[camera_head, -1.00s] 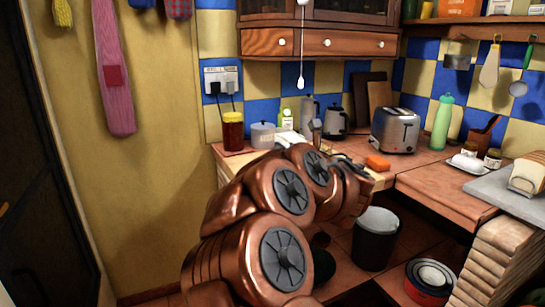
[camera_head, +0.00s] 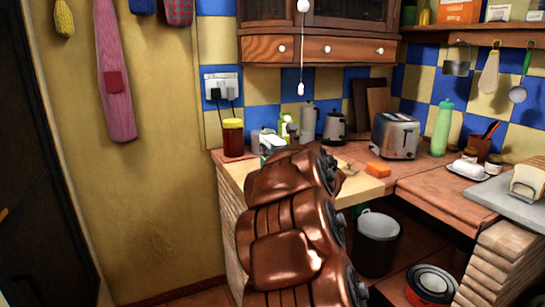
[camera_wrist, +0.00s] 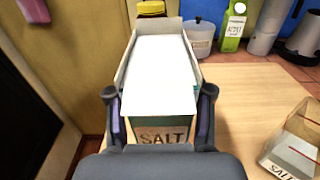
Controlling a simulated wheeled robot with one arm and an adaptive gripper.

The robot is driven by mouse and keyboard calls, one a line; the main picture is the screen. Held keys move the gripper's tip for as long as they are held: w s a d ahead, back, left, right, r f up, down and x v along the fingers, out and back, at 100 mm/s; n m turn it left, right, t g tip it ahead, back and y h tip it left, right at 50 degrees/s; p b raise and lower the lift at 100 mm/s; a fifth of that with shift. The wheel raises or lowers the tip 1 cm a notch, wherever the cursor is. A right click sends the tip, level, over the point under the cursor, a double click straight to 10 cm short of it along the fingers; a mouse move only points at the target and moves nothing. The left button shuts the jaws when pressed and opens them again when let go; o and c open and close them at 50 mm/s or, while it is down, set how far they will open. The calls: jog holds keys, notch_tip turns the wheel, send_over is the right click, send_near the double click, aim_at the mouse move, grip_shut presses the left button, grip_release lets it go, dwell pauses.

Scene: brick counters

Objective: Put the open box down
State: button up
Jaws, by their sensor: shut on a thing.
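My gripper (camera_wrist: 157,97) is shut on an open box in the wrist view, one finger on each side. The open box (camera_wrist: 158,72) is pale with a green side, raised flaps at its far end and a SALT label facing me. It is over or on the light wooden counter (camera_wrist: 245,105), near its left edge; I cannot tell whether it touches. In the head view part of the box (camera_head: 271,143) shows beyond my arm, which hides my gripper. A second open carton (camera_wrist: 292,143) with a label stands at the right in the wrist view.
A kettle (camera_head: 335,126) and toaster (camera_head: 395,134) are farther right. An orange block (camera_head: 377,170) lies on the counter. Bare wood shows right of the box.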

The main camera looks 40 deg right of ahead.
jog(key=shift+f, duration=1.3)
jog(key=shift+f+b, duration=0.15)
jog(key=shift+b, duration=0.15)
jog(key=o, duration=1.4)
jog(key=shift+s+r+p, duration=0.15)
jog(key=shift+r+p, duration=0.05)
jog(key=shift+p, duration=0.1)
jog(key=v, duration=1.2)
jog(key=shift+a, duration=0.15)
